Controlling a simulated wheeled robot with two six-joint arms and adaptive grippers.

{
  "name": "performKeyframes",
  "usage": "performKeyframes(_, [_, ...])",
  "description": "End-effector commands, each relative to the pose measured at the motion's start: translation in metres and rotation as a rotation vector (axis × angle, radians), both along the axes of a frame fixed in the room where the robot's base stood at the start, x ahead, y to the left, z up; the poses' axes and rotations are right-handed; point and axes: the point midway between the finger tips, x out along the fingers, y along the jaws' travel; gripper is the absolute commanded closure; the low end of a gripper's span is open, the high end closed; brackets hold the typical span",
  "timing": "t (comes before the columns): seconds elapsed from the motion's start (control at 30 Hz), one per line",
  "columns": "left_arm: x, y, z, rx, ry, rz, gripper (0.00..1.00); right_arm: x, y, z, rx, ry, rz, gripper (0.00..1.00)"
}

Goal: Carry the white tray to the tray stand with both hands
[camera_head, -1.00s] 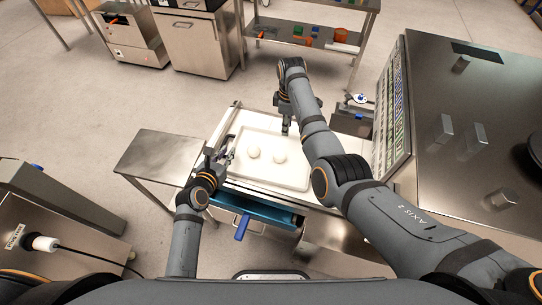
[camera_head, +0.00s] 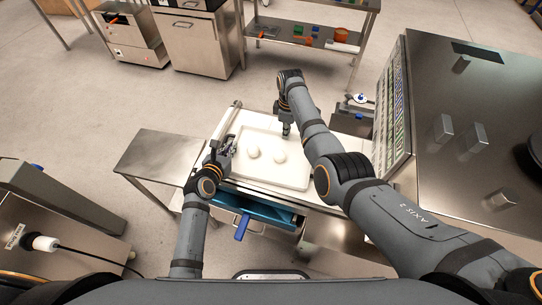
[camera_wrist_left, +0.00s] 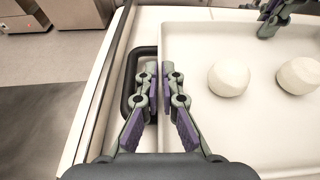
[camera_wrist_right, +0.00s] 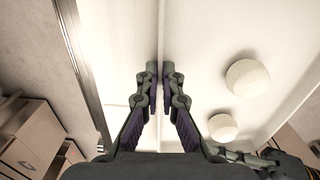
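The white tray (camera_head: 290,180) lies flat on a pale work surface and holds two white dough balls (camera_head: 253,153) (camera_head: 280,156). My left gripper (camera_head: 230,146) is at the tray's left edge. In the left wrist view its fingertips (camera_wrist_left: 160,76) are close together with the tray wall between them, one inside the tray and one over a dark slot. My right gripper (camera_head: 286,130) is at the tray's far edge. In the right wrist view its fingertips (camera_wrist_right: 160,78) are closed on the tray wall. I cannot pick out the tray stand for certain.
A bare steel table (camera_head: 160,158) stands left of the work surface. A large steel machine (camera_head: 470,130) stands close on the right. A shelf (camera_head: 310,35) with small coloured items stands at the back.

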Motion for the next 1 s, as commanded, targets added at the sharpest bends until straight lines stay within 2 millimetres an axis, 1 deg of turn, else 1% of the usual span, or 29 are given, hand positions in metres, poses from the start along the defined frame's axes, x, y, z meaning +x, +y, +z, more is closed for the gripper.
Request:
performKeyframes(0.3, [0.000,0.000,0.000,0.000,0.001,0.000,1.00,0.000,0.000,0.000,0.000,0.000,0.000,1.00])
performKeyframes(0.43, [0.000,0.000,0.003,0.000,-0.001,0.000,1.00,0.000,0.000,0.004,0.001,-0.001,0.000,1.00])
performKeyframes(0.57, [0.000,0.000,0.015,0.000,0.000,0.000,1.00,0.000,0.000,0.015,0.001,-0.001,0.000,1.00])
performKeyframes(0.8, [0.000,0.000,0.047,0.000,0.000,0.000,1.00,0.001,0.000,0.047,0.001,-0.001,0.000,1.00])
performKeyframes(0.9, [0.000,0.000,0.052,0.000,0.001,0.000,1.00,0.000,0.000,0.053,0.001,-0.001,0.000,1.00])
performKeyframes(1.0, [0.000,0.000,0.051,0.000,0.001,0.000,1.00,0.000,0.000,0.052,0.001,-0.001,0.000,1.00])
